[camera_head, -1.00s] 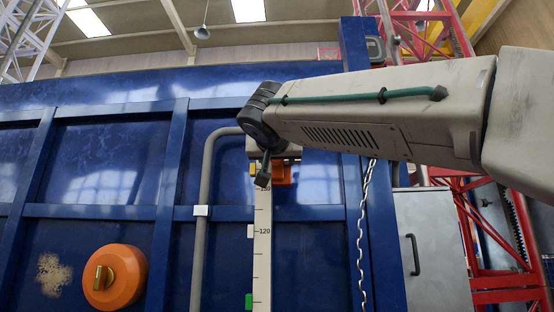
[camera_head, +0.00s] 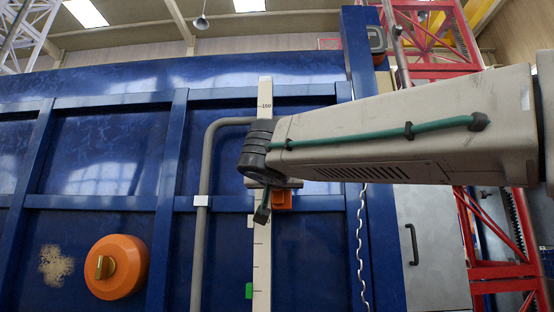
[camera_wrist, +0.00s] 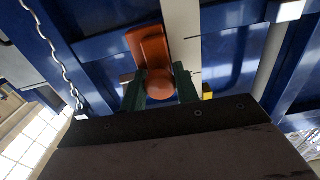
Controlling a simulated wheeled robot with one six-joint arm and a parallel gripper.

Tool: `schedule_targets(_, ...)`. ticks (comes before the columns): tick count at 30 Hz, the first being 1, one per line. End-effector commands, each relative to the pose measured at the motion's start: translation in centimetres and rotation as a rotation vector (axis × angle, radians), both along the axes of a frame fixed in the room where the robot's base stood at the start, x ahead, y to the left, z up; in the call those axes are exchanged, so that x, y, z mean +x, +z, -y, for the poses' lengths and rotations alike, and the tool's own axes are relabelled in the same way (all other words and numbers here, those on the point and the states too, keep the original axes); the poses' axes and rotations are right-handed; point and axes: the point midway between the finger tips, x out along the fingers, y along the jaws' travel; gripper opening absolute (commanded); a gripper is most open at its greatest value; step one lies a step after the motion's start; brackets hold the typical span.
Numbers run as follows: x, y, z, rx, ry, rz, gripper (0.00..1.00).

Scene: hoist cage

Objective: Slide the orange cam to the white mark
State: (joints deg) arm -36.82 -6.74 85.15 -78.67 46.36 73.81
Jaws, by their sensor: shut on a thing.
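The orange cam (camera_head: 282,200) sits on the pale upright scale rail (camera_head: 262,265), partly hidden by my wrist in the head view. In the wrist view the cam (camera_wrist: 150,48) shows a plate and a round knob. My gripper (camera_wrist: 160,88) has its dark green fingers on either side of this knob and is shut on it. In the head view my gripper (camera_head: 264,205) is at the rail beside the cam. The white mark (camera_head: 250,222) is on the rail's left edge, a little below the cam. The green mark (camera_head: 249,290) is lower down.
A yellow mark (camera_wrist: 208,91) shows beside the right finger. A grey pipe (camera_head: 202,210) runs left of the rail, and a chain (camera_head: 361,250) hangs to its right. An orange dome with a brass knob (camera_head: 117,267) is on the blue panel at lower left.

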Motion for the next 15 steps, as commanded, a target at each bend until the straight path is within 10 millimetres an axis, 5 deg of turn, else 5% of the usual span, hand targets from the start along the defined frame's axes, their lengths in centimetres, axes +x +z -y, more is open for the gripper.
schedule_targets(6,0.0,-5.9,0.0,-0.003,0.000,-0.002,0.00)
schedule_targets(15,0.0,-10.5,0.0,-0.001,0.000,0.000,0.00)
